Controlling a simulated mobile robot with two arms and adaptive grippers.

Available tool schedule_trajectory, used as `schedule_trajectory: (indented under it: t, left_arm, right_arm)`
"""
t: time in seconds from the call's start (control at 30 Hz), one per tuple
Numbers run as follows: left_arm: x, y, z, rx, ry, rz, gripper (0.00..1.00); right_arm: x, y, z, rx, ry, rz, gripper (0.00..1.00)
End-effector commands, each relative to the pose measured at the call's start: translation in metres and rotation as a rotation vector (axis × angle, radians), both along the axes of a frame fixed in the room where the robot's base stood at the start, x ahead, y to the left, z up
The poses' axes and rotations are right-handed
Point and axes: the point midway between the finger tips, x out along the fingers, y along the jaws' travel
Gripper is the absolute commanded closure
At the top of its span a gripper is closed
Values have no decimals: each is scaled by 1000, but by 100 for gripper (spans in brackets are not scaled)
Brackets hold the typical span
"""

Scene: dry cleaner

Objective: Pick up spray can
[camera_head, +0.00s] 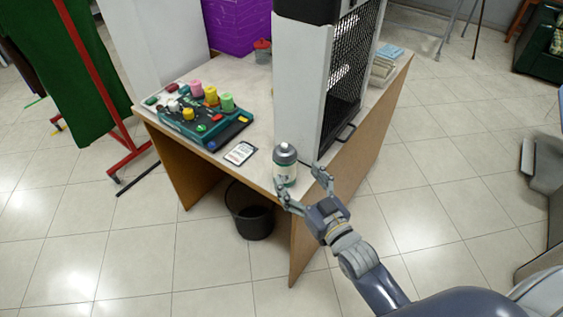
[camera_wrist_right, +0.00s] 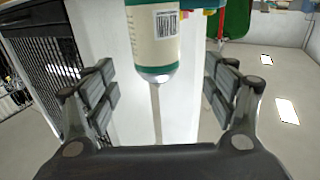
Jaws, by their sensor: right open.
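The spray can (camera_head: 285,168) is a small bottle with a grey top and a cream and green label. It stands upright at the near corner of the table. In the right wrist view the spray can (camera_wrist_right: 153,40) shows its barcode label, with its upper part cut off by the frame edge. My right gripper (camera_head: 304,187) is open, with its fingers pointing at the spray can. In the right wrist view the open fingers (camera_wrist_right: 160,88) stand to either side of the can, apart from it. My left gripper does not show.
A tall white unit with a black mesh side (camera_head: 303,95) stands on the table (camera_head: 262,125) right behind the can. A green tray with coloured spools (camera_head: 200,128) and a white card (camera_head: 240,153) lie to the left. A black bin (camera_head: 250,212) stands under the table.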

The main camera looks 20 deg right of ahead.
Motion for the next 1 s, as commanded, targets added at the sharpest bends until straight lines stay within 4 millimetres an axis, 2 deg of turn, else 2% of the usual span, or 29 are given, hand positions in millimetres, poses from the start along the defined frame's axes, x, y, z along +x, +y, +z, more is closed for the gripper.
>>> schedule_trajectory:
  t: [0.17, 0.37, 0.7, 1.0]
  left_arm:
    - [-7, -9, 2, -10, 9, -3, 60]
    - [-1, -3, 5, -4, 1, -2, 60]
    - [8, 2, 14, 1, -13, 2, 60]
    - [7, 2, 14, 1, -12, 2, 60]
  right_arm:
    - [23, 5, 1, 0, -1, 0, 22]
    - [34, 6, 1, 0, 0, 0, 22]
    - [75, 10, 1, 0, 1, 0, 22]
    - [80, 11, 0, 0, 1, 0, 22]
